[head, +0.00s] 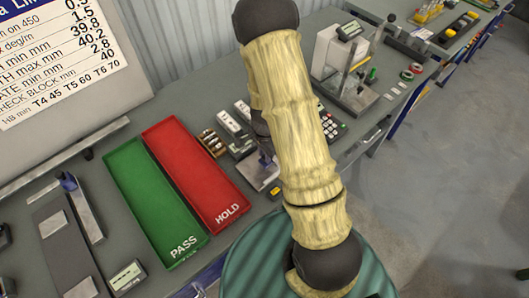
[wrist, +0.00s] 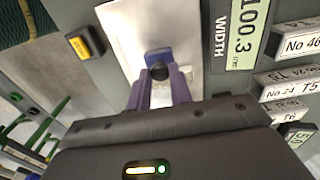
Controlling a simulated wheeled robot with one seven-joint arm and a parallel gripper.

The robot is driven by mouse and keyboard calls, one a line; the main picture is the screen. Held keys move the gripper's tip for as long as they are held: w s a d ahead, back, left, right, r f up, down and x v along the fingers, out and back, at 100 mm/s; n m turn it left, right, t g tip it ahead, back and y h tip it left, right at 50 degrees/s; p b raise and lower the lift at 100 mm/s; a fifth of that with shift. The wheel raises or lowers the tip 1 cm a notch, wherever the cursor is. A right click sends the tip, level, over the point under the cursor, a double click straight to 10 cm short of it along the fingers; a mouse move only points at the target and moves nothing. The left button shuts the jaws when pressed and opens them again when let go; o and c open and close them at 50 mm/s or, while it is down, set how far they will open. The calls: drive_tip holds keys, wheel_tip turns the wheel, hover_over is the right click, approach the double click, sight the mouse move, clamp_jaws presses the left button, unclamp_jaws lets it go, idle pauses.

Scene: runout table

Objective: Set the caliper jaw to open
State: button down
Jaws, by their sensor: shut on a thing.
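In the wrist view, my gripper (wrist: 160,76) has its two purple fingers closed around a small dark knob (wrist: 159,71). The knob sits on a blue-purple block, apparently the caliper jaw (wrist: 158,55), against a pale metal plate (wrist: 150,25). A readout (wrist: 245,35) to the right, marked WIDTH, shows 100.3. In the head view the plate (head: 256,173) shows left of my arm, beside the red tray. My arm hides most of the gripper and knob there. I cannot tell how far the jaw stands open.
A green PASS tray (head: 152,200) and a red HOLD tray (head: 195,172) lie left of the plate. Number-marked blocks (wrist: 290,80) stand close on the right in the wrist view. A yellow-and-black piece (wrist: 86,43) lies to the left. A calculator (head: 330,125) is behind my arm.

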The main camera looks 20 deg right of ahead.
sight(264, 157)
drive_tip(key=c, duration=1.3)
unclamp_jaws()
drive_tip(key=shift+a, duration=0.35)
drive_tip(key=shift+o, duration=0.2)
drive_tip(key=shift+d, duration=0.1)
drive_tip(key=shift+d, duration=0.1)
drive_tip(key=shift+r, duration=0.1)
wheel_tip(264, 157, up, 17)
drive_tip(key=shift+r+b, duration=0.15)
drive_tip(key=shift+b, duration=0.25)
drive_tip(key=shift+s, duration=0.15)
